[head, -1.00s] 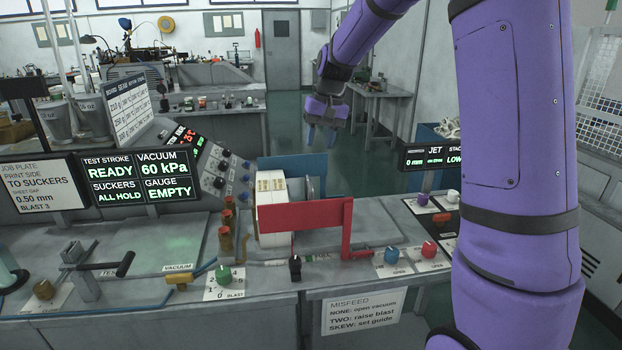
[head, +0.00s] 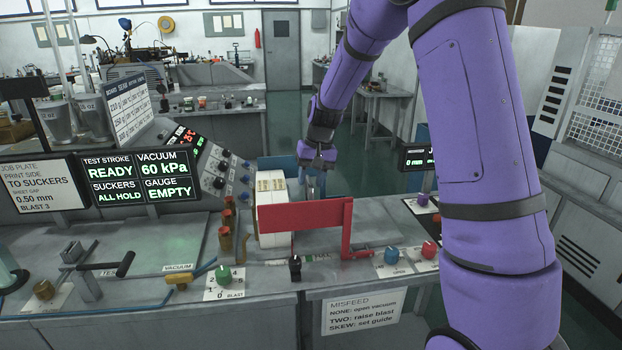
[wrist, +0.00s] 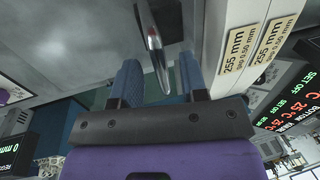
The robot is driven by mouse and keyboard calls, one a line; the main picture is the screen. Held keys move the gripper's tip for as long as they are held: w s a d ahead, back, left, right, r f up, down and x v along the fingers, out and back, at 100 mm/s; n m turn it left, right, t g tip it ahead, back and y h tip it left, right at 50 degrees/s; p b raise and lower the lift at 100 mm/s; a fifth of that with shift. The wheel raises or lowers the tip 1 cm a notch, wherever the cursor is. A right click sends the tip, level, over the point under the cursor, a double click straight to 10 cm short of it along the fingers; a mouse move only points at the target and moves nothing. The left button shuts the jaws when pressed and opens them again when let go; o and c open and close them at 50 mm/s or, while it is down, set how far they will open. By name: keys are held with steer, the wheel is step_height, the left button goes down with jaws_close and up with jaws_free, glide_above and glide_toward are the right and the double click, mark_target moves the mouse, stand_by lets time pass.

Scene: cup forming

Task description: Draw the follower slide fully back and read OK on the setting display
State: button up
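My gripper (head: 314,184) is above the far side of the bench, just right of the white block with the stack; in the wrist view its two blue fingers (wrist: 158,78) are apart. A slim silver handle (wrist: 152,38) lies between and beyond the fingertips; I cannot tell whether it touches either finger. I cannot tell for sure which part is the follower slide. A blue panel (head: 281,165) stands behind the white block, partly hidden by my gripper. The display panel (head: 141,177) reads READY, 60 kPa, ALL HOLD and GAUGE EMPTY; no OK is legible.
The white block (head: 271,205) carries yellow labels reading 255 mm in the wrist view. A red guard (head: 306,216) stands in front. A small black display (head: 415,158) is partly hidden by my arm. Knobs and levers line the bench front.

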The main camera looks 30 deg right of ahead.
steer(key=shift+f, duration=0.1)
jaws_close()
steer(key=s+d, duration=0.4)
steer(key=d, duration=0.8)
steer(key=s+d, duration=0.4)
steer(key=d, duration=0.9)
steer(key=shift+s+d, duration=0.1)
jaws_free()
steer(key=shift+d, duration=0.1)
step_height(320, 180, up, 11)
steer(key=d, duration=0.1)
steer(key=shift+s+d+f, duration=0.15)
steer(key=shift+s+d, duration=0.2)
steer(key=shift+d, duration=0.05)
